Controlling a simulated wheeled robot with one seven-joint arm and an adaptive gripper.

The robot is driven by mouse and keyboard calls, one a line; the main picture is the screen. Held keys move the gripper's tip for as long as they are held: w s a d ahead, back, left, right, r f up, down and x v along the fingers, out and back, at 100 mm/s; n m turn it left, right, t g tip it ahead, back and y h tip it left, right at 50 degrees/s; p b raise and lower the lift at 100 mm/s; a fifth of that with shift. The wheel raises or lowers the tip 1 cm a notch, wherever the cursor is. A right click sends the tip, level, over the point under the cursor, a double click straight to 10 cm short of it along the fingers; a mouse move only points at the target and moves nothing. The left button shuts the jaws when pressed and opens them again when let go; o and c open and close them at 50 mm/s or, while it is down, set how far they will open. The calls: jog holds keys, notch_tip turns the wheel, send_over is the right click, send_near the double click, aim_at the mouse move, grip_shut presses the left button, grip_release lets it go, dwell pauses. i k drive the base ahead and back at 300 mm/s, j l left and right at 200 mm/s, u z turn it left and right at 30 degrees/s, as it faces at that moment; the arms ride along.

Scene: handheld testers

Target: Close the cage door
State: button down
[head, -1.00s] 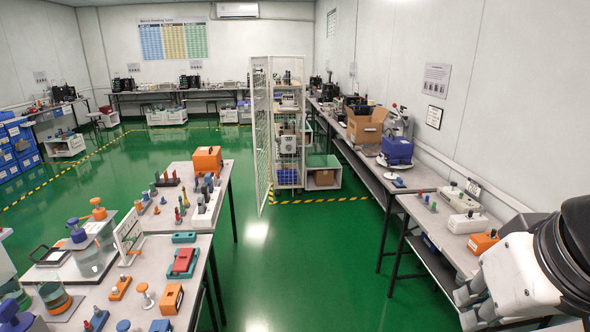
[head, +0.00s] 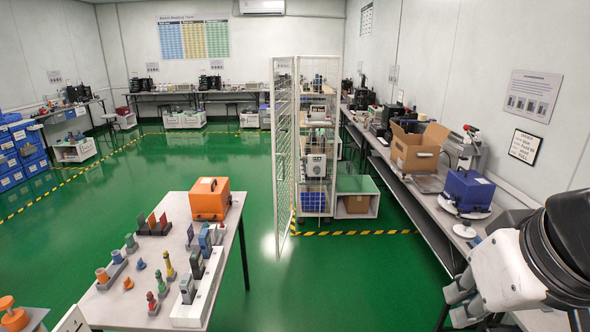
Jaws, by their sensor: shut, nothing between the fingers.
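The cage (head: 330,100) is a tall, narrow white mesh enclosure with equipment on its shelves, standing mid-room beyond the near table. Its white mesh door (head: 285,150) stands wide open. The door joins the cage's left front side and projects toward me, with its free edge nearest me and its bottom edge just above the green floor. The cage's front opening is uncovered.
A near table (head: 150,290) with testers and an orange case (head: 210,198) stands left of the door. A long bench (head: 420,190) lines the right wall, carrying a cardboard box (head: 418,147) and a blue device (head: 468,190). Green floor (head: 340,280) lies clear between them.

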aim_at(278, 252)
jog(key=i, duration=1.9)
jog(key=i+u, duration=0.15)
jog(key=i, duration=0.3)
jog(key=i+l+u, duration=0.2)
jog(key=i, duration=0.25)
jog(key=i+l+u, duration=0.15)
jog(key=i, duration=0.3)
jog(key=u, duration=0.65)
